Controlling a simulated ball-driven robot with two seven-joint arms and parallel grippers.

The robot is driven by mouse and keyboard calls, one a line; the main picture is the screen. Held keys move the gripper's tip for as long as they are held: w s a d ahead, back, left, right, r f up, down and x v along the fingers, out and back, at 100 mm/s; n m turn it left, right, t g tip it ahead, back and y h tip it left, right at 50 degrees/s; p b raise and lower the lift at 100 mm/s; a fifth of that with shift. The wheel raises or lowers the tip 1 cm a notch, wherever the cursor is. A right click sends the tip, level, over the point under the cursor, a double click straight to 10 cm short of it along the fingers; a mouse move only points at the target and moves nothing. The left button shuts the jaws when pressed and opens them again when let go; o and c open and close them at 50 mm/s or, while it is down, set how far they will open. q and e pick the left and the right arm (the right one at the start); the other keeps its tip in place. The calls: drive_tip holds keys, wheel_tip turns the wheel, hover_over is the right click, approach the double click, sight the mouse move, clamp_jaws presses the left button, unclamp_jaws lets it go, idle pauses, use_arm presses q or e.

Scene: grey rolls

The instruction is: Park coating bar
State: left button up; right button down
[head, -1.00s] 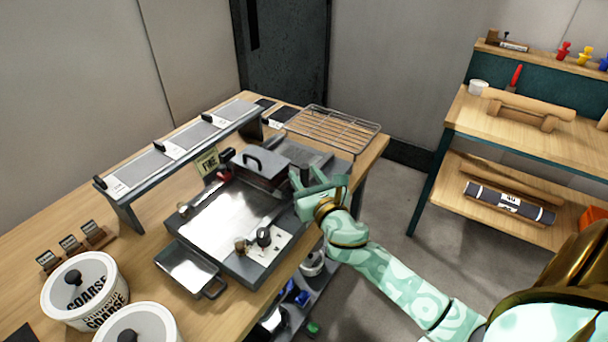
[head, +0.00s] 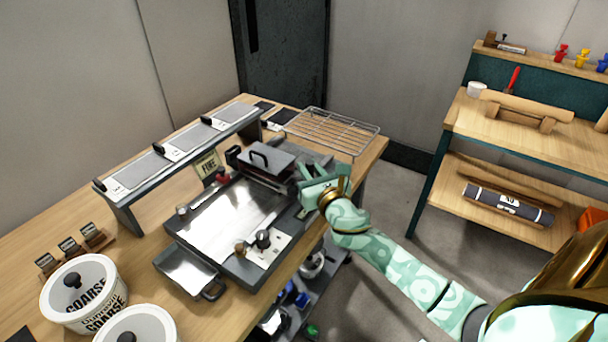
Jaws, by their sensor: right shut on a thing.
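The coating machine (head: 226,214) stands on the wooden bench with a shiny silver bed. At its far end is a grey block with a black handle on top (head: 266,157), which I take to be the coating bar's carriage. My right gripper (head: 312,186) is at the right end of this carriage, shut on what looks like the coating bar. The gripped part is hidden by the fingers and hand. My left gripper is out of view.
A low tray (head: 188,272) is at the machine's front. A wire rack (head: 332,130) lies behind. A long raised shelf (head: 180,150) stands to the left. Lidded tubs (head: 84,295) are at front left. A shelf unit (head: 520,130) is at right, with open floor between.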

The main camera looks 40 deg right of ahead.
drive_tip(key=w+d+b, duration=0.2)
drive_tip(key=w+d, duration=0.3)
drive_tip(key=d, duration=0.7)
drive_tip(key=shift+d+r, duration=0.15)
drive_tip(key=shift+r, duration=0.05)
drive_tip(key=c, duration=1.6)
unclamp_jaws()
drive_tip(key=shift+c, duration=0.2)
drive_tip(key=o, duration=0.3)
drive_tip(key=shift+d, duration=0.1)
drive_tip(key=shift+f, duration=0.2)
